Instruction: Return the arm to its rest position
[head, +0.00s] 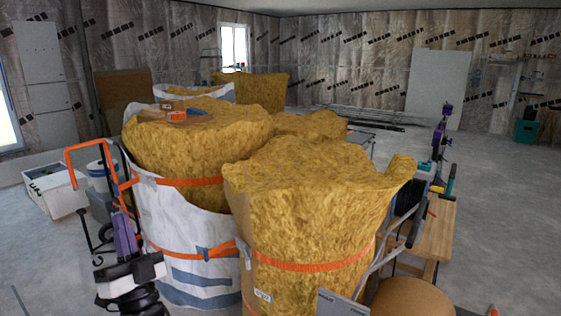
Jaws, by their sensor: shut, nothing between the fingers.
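I cannot make out my gripper in the head view, so its fingers and its position relative to other things do not show.
Large sacks of yellow insulation fill the middle, a near one (305,205) and one in a white wrap (190,235) with orange straps. A wooden bench (437,232) stands to the right. A white box (55,190) sits at left. Concrete floor (510,200) is open at right.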

